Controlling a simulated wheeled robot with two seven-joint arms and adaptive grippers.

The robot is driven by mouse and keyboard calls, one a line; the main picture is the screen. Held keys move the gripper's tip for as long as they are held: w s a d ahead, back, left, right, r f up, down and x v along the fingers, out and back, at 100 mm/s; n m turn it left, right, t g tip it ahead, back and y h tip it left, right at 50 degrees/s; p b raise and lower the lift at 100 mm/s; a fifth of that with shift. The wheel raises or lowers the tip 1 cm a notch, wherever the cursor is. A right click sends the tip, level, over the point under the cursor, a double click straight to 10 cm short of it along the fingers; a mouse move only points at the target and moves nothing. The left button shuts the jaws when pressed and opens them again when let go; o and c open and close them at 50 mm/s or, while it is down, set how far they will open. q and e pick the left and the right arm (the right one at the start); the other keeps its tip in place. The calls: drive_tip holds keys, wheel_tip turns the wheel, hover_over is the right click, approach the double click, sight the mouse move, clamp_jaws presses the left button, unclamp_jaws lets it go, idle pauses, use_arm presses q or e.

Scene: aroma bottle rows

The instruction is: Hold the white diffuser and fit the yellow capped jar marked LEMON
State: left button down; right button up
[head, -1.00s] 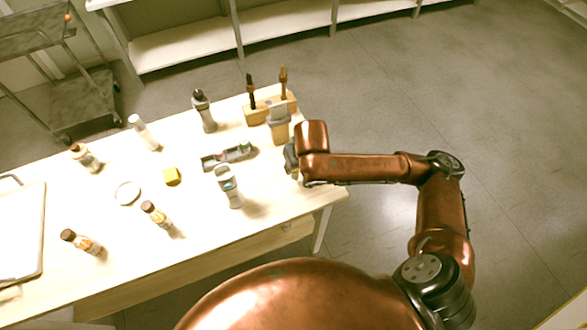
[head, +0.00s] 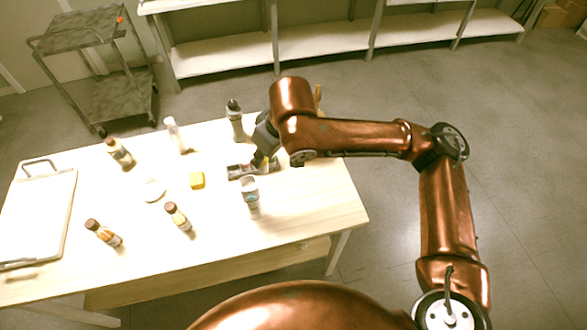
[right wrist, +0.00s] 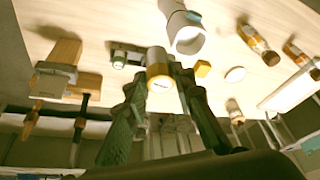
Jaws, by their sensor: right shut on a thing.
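My right gripper (head: 264,150) is over the small grey tray (head: 240,171) at the right part of the table. In the right wrist view it (right wrist: 158,78) is shut on a small jar with a white body and a yellow band and end (right wrist: 159,72). No lettering is readable on it. A pale grey-white vessel, which looks like the diffuser (head: 250,192), stands upright at the front of the tray. It shows large in the right wrist view (right wrist: 186,30), its open end towards the camera, apart from the jar. My left gripper is in no view.
A dark-capped bottle (head: 235,120) and a white bottle (head: 174,136) stand behind. Wooden brush holders (right wrist: 62,62) are beside the gripper.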

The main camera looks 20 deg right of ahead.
drive_tip(key=a, duration=0.1)
drive_tip(key=s+a+r+n, duration=0.1)
drive_tip(key=a, duration=0.1)
drive_tip(key=s+a+r+n, duration=0.1)
drive_tip(key=a, duration=0.1)
drive_tip(key=shift+r+y, duration=0.2)
drive_tip(key=shift+y, duration=0.1)
idle(0.4)
